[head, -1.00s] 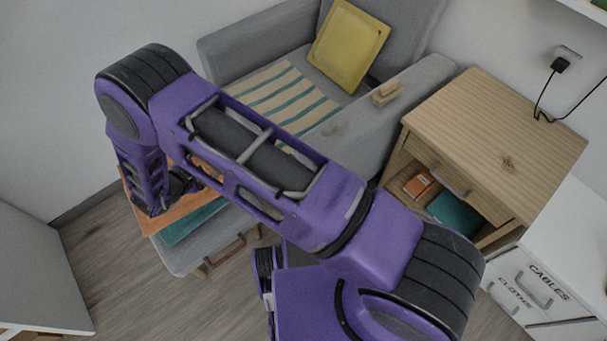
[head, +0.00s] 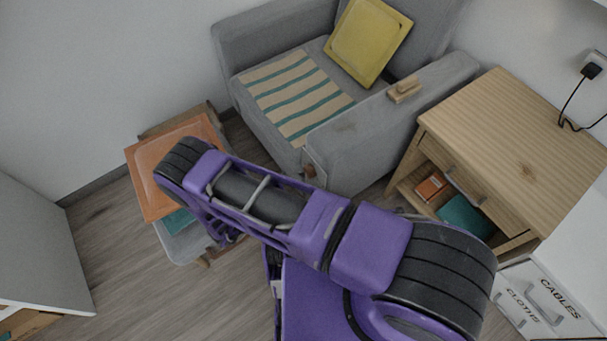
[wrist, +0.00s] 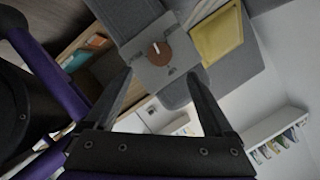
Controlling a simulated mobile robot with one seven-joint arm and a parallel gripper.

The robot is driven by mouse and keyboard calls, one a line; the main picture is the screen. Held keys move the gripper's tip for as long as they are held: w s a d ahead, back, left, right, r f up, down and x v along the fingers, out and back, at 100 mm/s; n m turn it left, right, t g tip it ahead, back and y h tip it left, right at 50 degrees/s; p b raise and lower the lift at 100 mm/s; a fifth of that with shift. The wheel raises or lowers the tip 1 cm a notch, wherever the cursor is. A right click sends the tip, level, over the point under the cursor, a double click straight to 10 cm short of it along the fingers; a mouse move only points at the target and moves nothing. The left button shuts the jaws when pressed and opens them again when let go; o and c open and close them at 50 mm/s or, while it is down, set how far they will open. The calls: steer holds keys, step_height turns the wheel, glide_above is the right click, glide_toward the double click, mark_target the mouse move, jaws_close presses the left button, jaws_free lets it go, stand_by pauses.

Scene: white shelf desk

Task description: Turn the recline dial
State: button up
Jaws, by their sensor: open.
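The recline dial (wrist: 160,53) is a round brown knob with a pale pointer mark, on a grey panel (wrist: 150,74) with small dark markings in the wrist view. A brown knob, apparently the same dial (head: 309,171), shows at the front end of the armchair's near arm in the head view. My gripper (wrist: 160,72) is open and empty. Its two black fingers spread to the left and right of the dial in the picture, apart from it. In the head view my purple arm hides the gripper.
The grey armchair (head: 345,150) holds a yellow cushion (head: 368,42) and a striped cloth (head: 295,95). A wooden block (head: 405,90) lies on its arm. A footstool (head: 185,243) with an orange item (head: 160,170) stands left. A wooden side table (head: 505,125) stands right.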

mark_target(307, 173)
steer(key=x, duration=0.8)
steer(key=shift+w+d+f, duration=0.1)
steer(key=shift+w+d, duration=0.15)
steer(key=shift+d, duration=0.05)
steer(key=c, duration=1.4)
